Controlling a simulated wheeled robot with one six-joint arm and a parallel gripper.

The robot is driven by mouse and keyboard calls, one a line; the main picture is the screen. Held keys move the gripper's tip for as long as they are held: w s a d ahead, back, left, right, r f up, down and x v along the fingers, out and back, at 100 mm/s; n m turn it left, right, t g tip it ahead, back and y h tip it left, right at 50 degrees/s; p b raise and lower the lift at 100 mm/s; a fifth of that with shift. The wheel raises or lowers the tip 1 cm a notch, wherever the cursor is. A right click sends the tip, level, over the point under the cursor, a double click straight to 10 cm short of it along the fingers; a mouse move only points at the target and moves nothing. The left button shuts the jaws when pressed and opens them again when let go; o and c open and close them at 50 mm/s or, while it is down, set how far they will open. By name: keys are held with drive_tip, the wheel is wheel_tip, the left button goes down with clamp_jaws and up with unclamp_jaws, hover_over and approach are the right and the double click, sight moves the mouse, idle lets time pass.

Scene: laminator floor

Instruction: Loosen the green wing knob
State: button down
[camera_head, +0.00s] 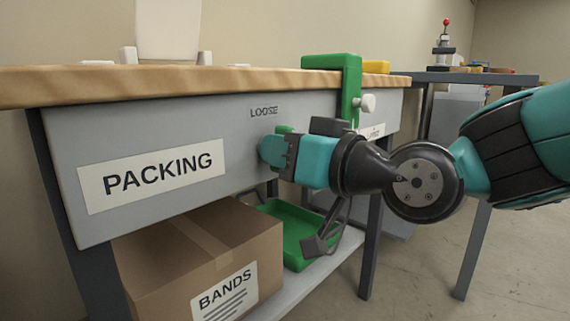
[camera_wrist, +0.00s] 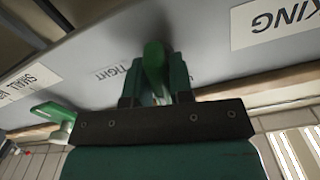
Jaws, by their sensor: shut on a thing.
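The green wing knob (camera_wrist: 154,64) is on the grey front panel of the packing bench, and a bit of it shows above the fingers in the head view (camera_head: 284,130). My gripper (camera_head: 277,152) reaches in from the right against the panel. In the wrist view my gripper (camera_wrist: 156,88) has one finger on each side of the knob and is shut on it. The printed word LOOSE (camera_head: 264,112) is on the panel above the knob. The word TIGHT (camera_wrist: 108,74) shows upside down and partly covered in the wrist view. My gripper hides most of the knob in the head view.
A green clamp (camera_head: 350,88) with a pale knob (camera_head: 367,103) grips the bench edge just right of my gripper. Below are a cardboard box (camera_head: 200,245) marked BANDS and a green tray (camera_head: 292,232). A PACKING label (camera_head: 152,177) is at left. Open floor lies at lower right.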

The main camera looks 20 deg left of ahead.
drive_tip(key=shift+s+a+n+b, duration=0.1)
drive_tip(key=shift+n+b, duration=0.6)
drive_tip(key=shift+n, duration=0.5)
drive_tip(key=shift+r, duration=0.1)
drive_tip(key=c, duration=1.1)
unclamp_jaws()
drive_tip(key=shift+d, duration=0.55)
drive_tip(key=shift+p+v, duration=0.95)
drive_tip(key=shift+v, duration=7.25)
